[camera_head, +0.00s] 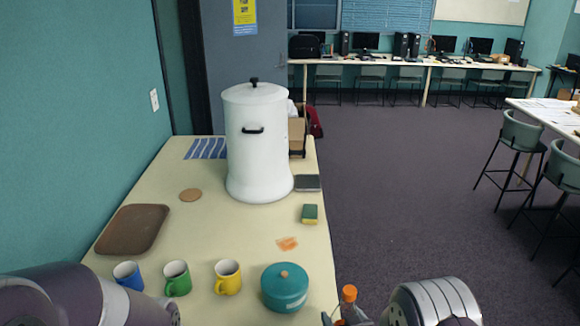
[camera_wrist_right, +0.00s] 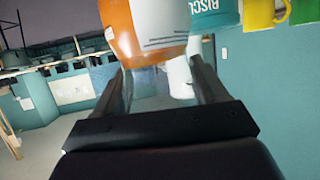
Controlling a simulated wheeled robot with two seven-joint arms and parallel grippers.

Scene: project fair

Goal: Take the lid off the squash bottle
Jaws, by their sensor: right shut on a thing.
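The squash bottle (camera_wrist_right: 145,28) shows in the right wrist view as an orange body with a pale printed label, between the fingers of my right gripper (camera_wrist_right: 160,70). My right gripper is shut on it. In the head view the bottle's orange lid (camera_head: 349,291) shows at the bottom edge, just right of the table, on top of the bottle. The rest of the bottle is mostly cut off there. My left arm comes in at the bottom left of the head view; its gripper is not in view.
The table (camera_head: 215,225) holds a teal biscuit tin (camera_head: 285,290), yellow (camera_head: 228,278), green (camera_head: 177,279) and blue (camera_head: 128,275) mugs along the near side. A brown tray (camera_head: 132,229), a white urn (camera_head: 258,150) and a sponge (camera_head: 310,214) stand farther back.

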